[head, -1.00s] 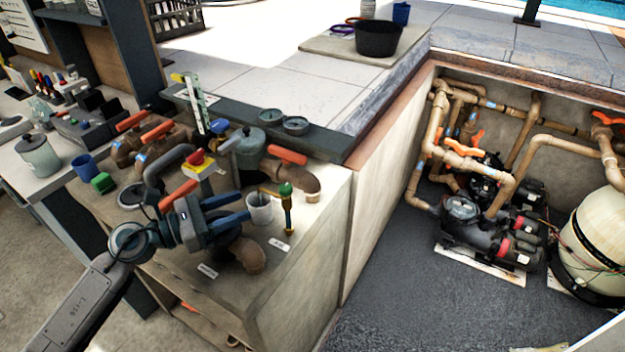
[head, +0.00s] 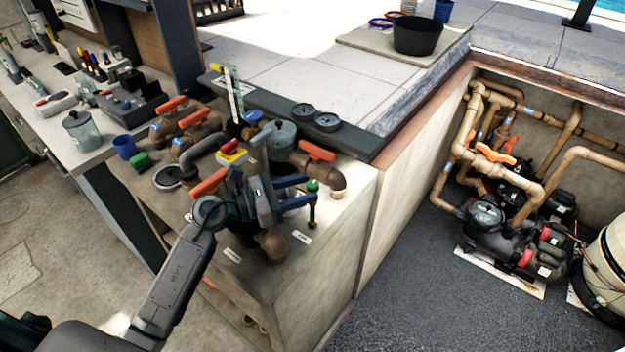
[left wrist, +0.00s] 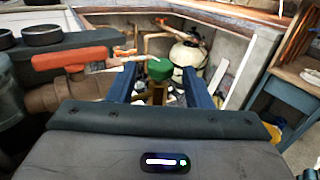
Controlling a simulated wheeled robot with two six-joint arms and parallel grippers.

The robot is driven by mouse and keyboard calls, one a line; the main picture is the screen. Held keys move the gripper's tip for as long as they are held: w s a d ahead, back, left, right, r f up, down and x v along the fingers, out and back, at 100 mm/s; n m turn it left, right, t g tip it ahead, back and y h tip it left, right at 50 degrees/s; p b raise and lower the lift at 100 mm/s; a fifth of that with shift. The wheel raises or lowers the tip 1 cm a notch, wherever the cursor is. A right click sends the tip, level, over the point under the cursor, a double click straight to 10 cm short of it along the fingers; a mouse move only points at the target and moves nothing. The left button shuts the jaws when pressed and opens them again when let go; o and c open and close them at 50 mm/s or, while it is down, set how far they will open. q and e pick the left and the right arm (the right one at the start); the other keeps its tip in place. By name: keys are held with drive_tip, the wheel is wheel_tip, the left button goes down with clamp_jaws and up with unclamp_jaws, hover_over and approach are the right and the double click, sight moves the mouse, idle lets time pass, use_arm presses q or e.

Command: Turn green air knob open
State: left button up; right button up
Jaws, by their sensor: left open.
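The green air knob (head: 313,186) sits on top of a slim upright brass valve near the front right edge of the bench. My left gripper (head: 305,190) is open, with its blue fingers reaching toward the knob from the left. In the left wrist view the green knob (left wrist: 158,68) shows in the gap between the two open fingers (left wrist: 159,72), apart from both. The fingers partly cover the valve's surroundings in the head view, and whether they reach past the knob is hard to tell. My right gripper is in neither view.
An orange valve handle (head: 317,150) on a brown pipe stands just behind the knob, and another orange handle (head: 208,182) lies left of my gripper. A white label (head: 302,237) lies in front. The sunken pump pit (head: 400,290) is right of the bench.

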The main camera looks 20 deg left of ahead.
use_arm(q)
drive_tip(key=shift+p+x, duration=0.45)
drive_tip(key=shift+x, duration=1.05)
